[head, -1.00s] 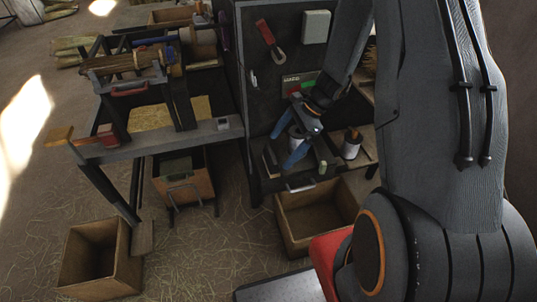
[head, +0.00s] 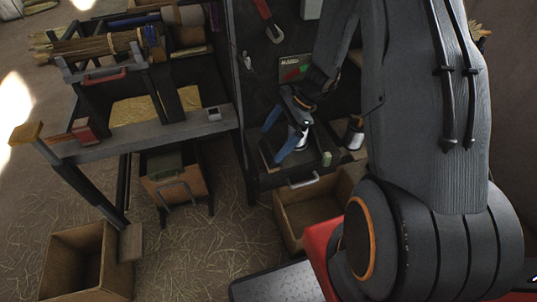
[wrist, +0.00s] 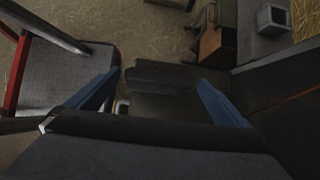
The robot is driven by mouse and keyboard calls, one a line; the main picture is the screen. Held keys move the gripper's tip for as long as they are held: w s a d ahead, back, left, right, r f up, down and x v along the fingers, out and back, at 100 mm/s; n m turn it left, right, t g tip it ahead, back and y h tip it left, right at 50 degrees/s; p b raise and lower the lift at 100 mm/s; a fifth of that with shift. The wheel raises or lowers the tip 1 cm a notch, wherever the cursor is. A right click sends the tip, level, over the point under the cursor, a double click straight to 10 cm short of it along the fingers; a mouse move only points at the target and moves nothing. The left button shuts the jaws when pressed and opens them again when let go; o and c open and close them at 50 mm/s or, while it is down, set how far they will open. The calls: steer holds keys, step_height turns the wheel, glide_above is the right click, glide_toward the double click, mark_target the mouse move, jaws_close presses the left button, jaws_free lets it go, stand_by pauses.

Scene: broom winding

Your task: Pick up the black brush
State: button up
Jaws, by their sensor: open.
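A dark block-shaped thing, which looks like the black brush (wrist: 160,76), lies on a dark surface in the wrist view, between and beyond my two blue fingers. In the head view my gripper (head: 271,146) hangs over the low dark shelf of the bench, its blue fingers spread apart and empty. It also shows in the wrist view (wrist: 159,80). I cannot tell the height of the fingertips above the brush. In the head view the brush is hard to make out against the dark shelf.
An open wooden box (head: 320,212) is below the shelf. A grey workbench (head: 150,137) stands to the left. A dark upright panel rises behind the shelf.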

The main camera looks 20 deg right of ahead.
mark_target(267, 149)
steer(key=p+x, duration=0.1)
steer(key=x, duration=0.6)
steer(key=shift+f+p, duration=0.1)
steer(key=shift+p, duration=0.2)
steer(key=c, duration=0.9)
